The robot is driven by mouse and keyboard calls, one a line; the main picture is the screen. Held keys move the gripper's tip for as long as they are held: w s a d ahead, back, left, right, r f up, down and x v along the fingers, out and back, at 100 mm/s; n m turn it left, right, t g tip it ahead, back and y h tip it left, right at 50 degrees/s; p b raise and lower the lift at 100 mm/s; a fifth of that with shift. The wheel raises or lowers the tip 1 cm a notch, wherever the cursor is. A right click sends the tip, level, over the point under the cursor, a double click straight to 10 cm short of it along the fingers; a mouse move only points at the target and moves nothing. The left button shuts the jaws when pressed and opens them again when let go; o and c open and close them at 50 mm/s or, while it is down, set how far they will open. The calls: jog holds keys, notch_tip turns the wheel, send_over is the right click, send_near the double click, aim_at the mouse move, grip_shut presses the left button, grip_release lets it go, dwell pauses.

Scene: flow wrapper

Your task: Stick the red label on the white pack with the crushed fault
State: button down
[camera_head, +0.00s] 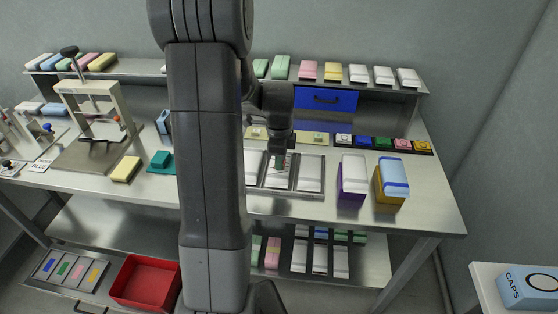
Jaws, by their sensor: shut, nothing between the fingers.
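Three white packs lie side by side in a metal tray (285,191) on the bench: a left one (252,168), a middle one (279,181) and a right one (311,174). My gripper (279,163) is shut and points down at the far part of the middle pack. I cannot tell whether it touches that pack. My arm hides part of the left side of the tray. Which pack is crushed is too small to tell. I cannot make out a red label.
A purple box with a white pack (353,171) and an ochre box with a blue pack (393,175) stand right of the tray. Behind are a strip of coloured squares (383,143) and a blue drawer (325,98). A press (92,112) stands left. A red bin (146,282) sits below.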

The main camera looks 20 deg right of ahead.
jog(key=shift+f, duration=0.15)
jog(key=c, duration=1.6)
grip_release()
jog(key=shift+c, duration=0.2)
notch_tip(320, 180, up, 14)
jog(key=shift+f, duration=0.1)
notch_tip(320, 180, down, 14)
jog(key=shift+r, duration=0.15)
jog(key=shift+r, duration=0.2)
